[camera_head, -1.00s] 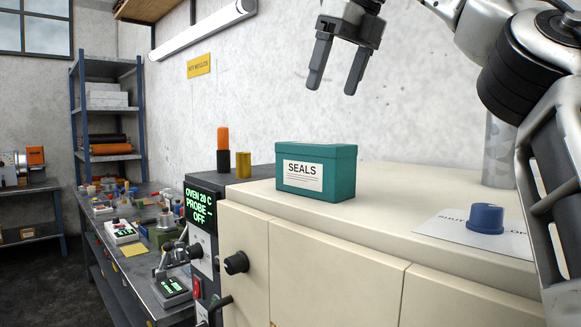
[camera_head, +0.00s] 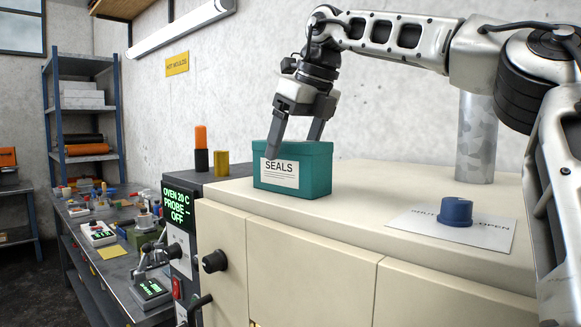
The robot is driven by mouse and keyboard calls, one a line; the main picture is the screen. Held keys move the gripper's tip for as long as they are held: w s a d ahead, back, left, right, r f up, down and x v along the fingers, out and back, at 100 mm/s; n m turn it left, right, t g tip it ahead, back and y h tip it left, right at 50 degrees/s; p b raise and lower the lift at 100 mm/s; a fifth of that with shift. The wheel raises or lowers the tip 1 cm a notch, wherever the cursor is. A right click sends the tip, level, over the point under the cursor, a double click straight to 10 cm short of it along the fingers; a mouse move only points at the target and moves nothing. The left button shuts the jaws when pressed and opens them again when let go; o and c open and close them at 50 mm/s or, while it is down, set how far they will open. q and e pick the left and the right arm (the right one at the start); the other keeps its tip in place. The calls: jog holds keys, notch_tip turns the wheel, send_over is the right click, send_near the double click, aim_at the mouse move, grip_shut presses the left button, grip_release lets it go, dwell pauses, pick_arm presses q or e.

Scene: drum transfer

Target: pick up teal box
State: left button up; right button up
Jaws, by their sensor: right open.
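The teal box (camera_head: 316,174), with a white SEALS label, stands upright on the cream cabinet top (camera_head: 370,185), near its front left edge. My right gripper (camera_head: 294,148) has come down over the box from above. Its fingers are apart; the near finger overlaps the box's front face above the label, and the far finger's tip is hidden behind the box's top. The jaws straddle the box, and I cannot tell whether the fingers touch it. My left gripper is not in view.
A blue knob (camera_head: 455,211) sits on a white labelled sheet (camera_head: 410,220) to the right. A grey metal pipe (camera_head: 476,140) rises behind it. Orange-black (camera_head: 201,150) and yellow (camera_head: 221,163) cylinders stand left of the box. A cluttered bench (camera_head: 110,255) is at the lower left.

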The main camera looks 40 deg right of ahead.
aim_at(291, 161)
jog(key=x, duration=0.3)
jog(key=shift+d+f, duration=0.1)
jog(key=shift+f, duration=0.3)
jog(key=c, duration=1.3)
jog(key=shift+o, duration=0.2)
jog(key=shift+r, duration=0.1)
